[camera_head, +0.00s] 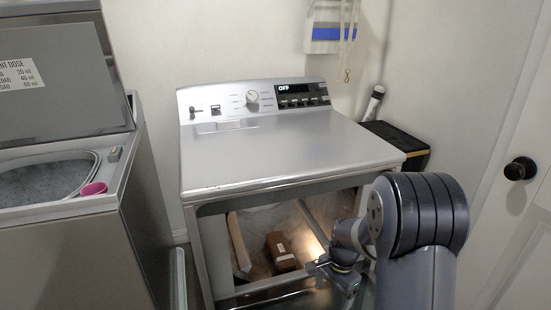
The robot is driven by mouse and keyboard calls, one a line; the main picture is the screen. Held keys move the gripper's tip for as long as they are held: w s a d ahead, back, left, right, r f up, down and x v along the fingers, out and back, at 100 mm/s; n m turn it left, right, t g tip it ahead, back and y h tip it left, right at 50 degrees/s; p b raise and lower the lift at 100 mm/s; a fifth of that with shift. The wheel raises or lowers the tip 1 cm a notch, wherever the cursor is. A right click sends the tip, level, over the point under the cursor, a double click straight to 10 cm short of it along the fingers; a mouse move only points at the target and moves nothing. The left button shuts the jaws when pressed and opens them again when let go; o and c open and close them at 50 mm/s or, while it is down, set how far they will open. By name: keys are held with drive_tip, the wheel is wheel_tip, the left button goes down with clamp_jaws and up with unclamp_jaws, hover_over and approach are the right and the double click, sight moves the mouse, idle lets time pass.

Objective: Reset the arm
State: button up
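My arm (425,215) comes in from the lower right and bends down to the left. My gripper (335,275) is low in front of the right part of the front opening of a silver machine (285,150). The fingers are small and partly lost against the dark metal, so I cannot tell whether they are open or shut. I see no object clearly held. The machine's control panel (254,98) has a knob and a display reading OFF.
A brown box (282,252) shows inside the machine's front opening, left of my gripper. At left is a topload washer (75,245) with its lid (60,75) raised and a pink cup (93,189) on its rim. A white door (515,225) with a black knob (520,168) stands at right.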

wheel_tip(320, 180, up, 26)
drive_tip(key=s+n+p, duration=0.1)
drive_tip(key=n+p, duration=0.8)
drive_tip(key=p, duration=1.8)
drive_tip(key=shift+f+g+h, duration=0.2)
drive_tip(key=shift+g+h, duration=0.1)
drive_tip(key=shift+h, duration=0.1)
